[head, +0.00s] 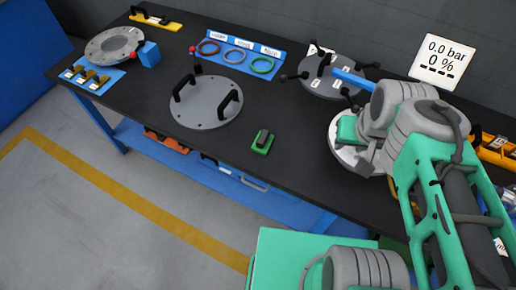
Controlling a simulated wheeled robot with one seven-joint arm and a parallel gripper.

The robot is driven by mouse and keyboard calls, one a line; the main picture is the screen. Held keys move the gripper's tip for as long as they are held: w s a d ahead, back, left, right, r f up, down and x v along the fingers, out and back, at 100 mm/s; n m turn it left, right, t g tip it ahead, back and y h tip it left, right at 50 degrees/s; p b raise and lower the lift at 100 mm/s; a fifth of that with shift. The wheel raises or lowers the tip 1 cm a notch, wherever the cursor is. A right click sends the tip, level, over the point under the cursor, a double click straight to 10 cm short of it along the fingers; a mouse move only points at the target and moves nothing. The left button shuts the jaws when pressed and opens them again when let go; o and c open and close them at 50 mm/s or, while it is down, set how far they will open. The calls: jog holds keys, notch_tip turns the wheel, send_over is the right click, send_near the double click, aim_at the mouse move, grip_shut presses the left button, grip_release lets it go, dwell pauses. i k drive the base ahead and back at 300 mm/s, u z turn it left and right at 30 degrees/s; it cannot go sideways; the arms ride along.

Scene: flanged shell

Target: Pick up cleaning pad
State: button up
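The cleaning pad appears to be the small green block with a dark grip on top (263,141). It lies flat near the front edge of the black workbench (290,165), around its middle, with clear surface around it. My arm comes in from the lower right and bends over the right part of the bench. Its wrist is to the right of the pad, well apart from it. The fingers of my gripper cannot be made out; the arm links hide that area. Nothing touches the pad.
A grey round plate with two black handles (207,102) lies left of the pad. Behind are a blue tray of coloured rings (240,55) and a grey lid with black knobs (325,80). A flanged disc (108,46) sits far left. A display (441,56) reads 0.0 bar, 0 %.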

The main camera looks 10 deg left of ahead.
aim_at(262, 144)
jog(key=u, duration=0.5)
jog(key=k, duration=1.15)
jog(key=u, duration=1.15)
jog(key=i, duration=1.7)
jog(key=z, duration=0.8)
jog(key=i, duration=0.45)
jog(key=z, duration=0.3)
